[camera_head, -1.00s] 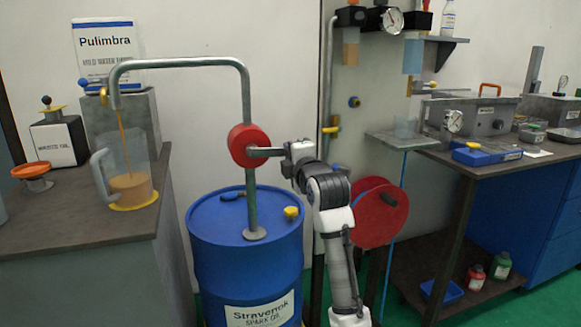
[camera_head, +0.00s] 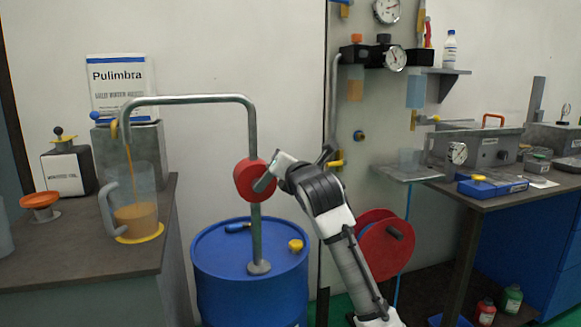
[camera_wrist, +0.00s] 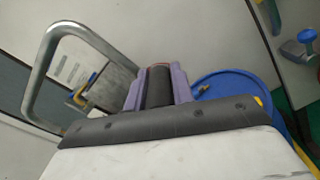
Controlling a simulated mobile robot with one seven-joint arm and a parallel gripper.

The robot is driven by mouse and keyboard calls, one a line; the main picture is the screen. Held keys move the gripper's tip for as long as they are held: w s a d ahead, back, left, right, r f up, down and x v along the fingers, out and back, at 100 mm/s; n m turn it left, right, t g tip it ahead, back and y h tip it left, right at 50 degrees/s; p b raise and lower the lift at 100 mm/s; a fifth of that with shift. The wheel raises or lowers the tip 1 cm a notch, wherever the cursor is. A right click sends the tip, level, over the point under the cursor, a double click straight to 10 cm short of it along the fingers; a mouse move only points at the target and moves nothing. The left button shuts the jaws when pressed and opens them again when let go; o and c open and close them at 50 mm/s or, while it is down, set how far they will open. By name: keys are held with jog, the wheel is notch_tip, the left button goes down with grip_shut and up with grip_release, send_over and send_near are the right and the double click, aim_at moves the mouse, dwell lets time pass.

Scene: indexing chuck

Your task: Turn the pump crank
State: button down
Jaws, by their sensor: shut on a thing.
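The red pump body (camera_head: 248,180) sits on a grey standpipe rising from a blue drum (camera_head: 212,252). A grey spout pipe (camera_head: 190,99) bends left from it, and a thin orange-brown stream falls into a clear jug (camera_head: 134,208) on the left bench. The jug is partly filled. My gripper (camera_head: 268,180) is at the right side of the pump body, its fingers mostly hidden. In the wrist view my gripper (camera_wrist: 159,88) has its two purple fingers shut on a dark cylindrical grip, the crank handle (camera_wrist: 158,84). The crank's arm is hidden.
A red reel (camera_head: 386,250) stands right of my arm. A wall panel with gauges (camera_head: 395,58) and a right bench (camera_head: 480,195) lie beyond. A yellow cap (camera_head: 296,245) lies on the drum top. A waste oil can (camera_head: 68,169) is on the left bench.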

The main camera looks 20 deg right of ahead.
jog(key=shift+a+r+n+p, duration=0.35)
jog(key=shift+a+n, duration=0.45)
jog(key=shift+n, duration=0.5)
jog(key=c, duration=1.2)
grip_release()
jog(key=shift+r, duration=0.15)
jog(key=s+b, duration=0.1)
jog(key=s, duration=1.3)
jog(key=shift+d, duration=0.25)
